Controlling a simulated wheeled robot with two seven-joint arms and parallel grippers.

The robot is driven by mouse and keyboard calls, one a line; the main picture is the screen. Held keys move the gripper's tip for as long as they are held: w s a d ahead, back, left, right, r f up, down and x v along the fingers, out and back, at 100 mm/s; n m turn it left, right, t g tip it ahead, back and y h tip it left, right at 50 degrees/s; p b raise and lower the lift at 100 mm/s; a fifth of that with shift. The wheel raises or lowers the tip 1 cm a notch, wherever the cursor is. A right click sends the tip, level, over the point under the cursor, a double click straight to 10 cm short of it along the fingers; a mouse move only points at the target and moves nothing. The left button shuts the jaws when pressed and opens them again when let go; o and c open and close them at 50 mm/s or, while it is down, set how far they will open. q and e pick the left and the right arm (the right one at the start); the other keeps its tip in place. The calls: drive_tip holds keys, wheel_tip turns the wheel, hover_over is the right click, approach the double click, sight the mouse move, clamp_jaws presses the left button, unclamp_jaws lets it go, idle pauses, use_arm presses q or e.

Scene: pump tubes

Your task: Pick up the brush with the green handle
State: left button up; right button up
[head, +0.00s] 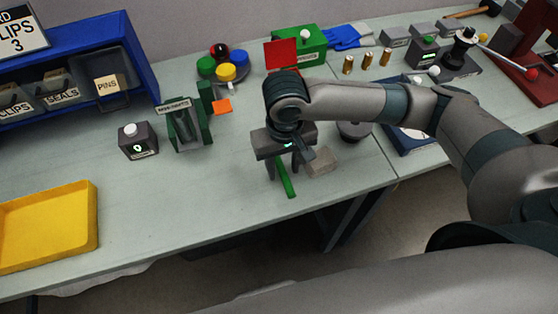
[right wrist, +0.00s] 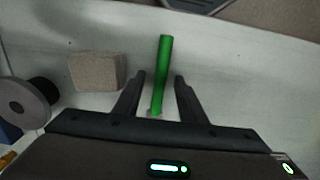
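The brush's green handle (head: 284,178) lies on the grey-green table near its front edge, below my right gripper (head: 283,170). In the right wrist view the green handle (right wrist: 163,70) runs between the two fingers of the right gripper (right wrist: 160,75) and sticks out past their tips. The fingers are apart, with a gap showing on each side of the handle. The brush's head end is hidden by the gripper. My left gripper is not in view.
A beige block (right wrist: 97,72) lies beside the handle; it also shows in the head view (head: 320,162). A dark round spool (right wrist: 25,102) is farther left in the wrist view. A green holder (head: 188,130) and a yellow tray (head: 50,225) stand to the left.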

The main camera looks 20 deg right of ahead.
sight(285, 171)
clamp_jaws()
drive_tip(key=shift+r, duration=0.1)
